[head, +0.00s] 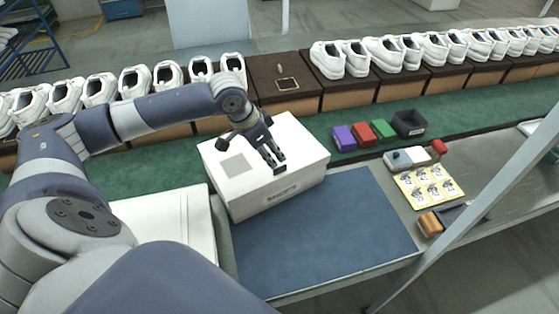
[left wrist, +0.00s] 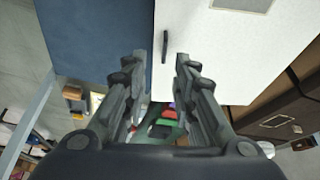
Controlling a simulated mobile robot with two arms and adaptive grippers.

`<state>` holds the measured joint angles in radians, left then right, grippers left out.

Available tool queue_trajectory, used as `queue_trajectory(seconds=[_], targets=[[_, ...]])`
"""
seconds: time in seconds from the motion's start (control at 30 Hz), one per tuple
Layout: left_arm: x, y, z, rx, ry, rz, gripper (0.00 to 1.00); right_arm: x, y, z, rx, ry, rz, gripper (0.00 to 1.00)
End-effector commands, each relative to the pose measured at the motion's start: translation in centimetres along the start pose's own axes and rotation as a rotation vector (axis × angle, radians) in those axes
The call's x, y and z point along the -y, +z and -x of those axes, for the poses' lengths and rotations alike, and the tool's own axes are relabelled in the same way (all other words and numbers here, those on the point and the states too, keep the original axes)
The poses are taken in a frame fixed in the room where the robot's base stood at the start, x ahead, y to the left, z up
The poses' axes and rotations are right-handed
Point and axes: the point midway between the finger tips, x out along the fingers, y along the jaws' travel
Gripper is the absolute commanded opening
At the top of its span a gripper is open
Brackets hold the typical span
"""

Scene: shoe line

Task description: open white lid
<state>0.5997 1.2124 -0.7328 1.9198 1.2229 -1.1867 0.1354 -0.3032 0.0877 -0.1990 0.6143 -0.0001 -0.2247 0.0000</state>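A white box with a flat white lid (head: 300,140) stands behind the blue mat in the head view, closed. A grey square patch (head: 236,166) marks its top, and a printed label (head: 281,194) is on its front. My left gripper (head: 275,163) is over the lid's right part, near its front edge. In the left wrist view, my left gripper (left wrist: 159,57) is open and empty, with the white lid (left wrist: 220,45) ahead. A small dark bar or slot (left wrist: 165,46) on the lid shows between the fingertips. Contact is unclear. My right gripper is out of view.
A blue mat (head: 320,235) lies clear in front of the box. Small purple (head: 344,138), red (head: 361,132) and green (head: 383,128) blocks and a black bin (head: 408,123) stand to the right. A sticker sheet (head: 428,187) lies nearer. White shoes line the back.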

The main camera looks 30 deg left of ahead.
Motion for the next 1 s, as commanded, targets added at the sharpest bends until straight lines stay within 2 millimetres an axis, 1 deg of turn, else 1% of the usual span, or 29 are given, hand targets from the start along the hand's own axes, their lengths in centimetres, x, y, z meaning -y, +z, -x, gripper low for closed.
queue_trajectory(seconds=[0.03,0.07,0.1,0.17,0.27,0.4,0.5,0.57,0.63,0.77,0.8,0.87,0.9,1.0], targets=[[-0.1,0.0,-1.0,0.002,0.004,0.001,0.26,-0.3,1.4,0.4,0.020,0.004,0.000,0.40],[-0.1,0.0,-1.6,0.003,0.002,0.001,0.26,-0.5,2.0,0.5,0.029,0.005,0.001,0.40],[-0.1,0.0,-2.4,0.002,0.003,0.001,0.26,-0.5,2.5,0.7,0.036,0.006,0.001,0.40],[-0.1,0.0,-3.5,0.002,0.002,0.000,0.26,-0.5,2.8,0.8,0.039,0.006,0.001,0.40],[-0.1,0.0,-5.0,0.001,0.001,0.000,0.26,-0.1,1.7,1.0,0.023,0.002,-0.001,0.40],[0.0,0.0,-6.3,0.000,0.000,0.000,0.26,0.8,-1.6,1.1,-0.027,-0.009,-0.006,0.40],[0.0,0.0,-6.8,0.000,-0.001,-0.002,0.26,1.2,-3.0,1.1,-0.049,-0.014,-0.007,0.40],[0.0,0.1,-6.8,0.000,-0.002,-0.002,0.26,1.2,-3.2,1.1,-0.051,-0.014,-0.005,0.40],[0.0,0.1,-6.9,0.000,-0.002,-0.002,0.26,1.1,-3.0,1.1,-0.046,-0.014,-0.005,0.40],[0.0,0.1,-6.9,0.001,-0.001,-0.002,0.26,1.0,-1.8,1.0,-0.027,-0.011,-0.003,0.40],[0.0,0.1,-6.9,0.001,-0.001,-0.002,0.17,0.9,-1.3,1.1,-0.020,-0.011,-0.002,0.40],[0.0,0.1,-6.8,0.000,-0.001,-0.002,0.03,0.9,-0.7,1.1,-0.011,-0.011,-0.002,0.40],[0.0,0.1,-6.8,0.000,-0.001,-0.002,0.00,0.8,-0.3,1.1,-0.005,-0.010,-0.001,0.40],[0.0,0.1,-6.8,0.000,-0.001,-0.002,0.00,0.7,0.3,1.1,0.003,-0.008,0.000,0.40]])
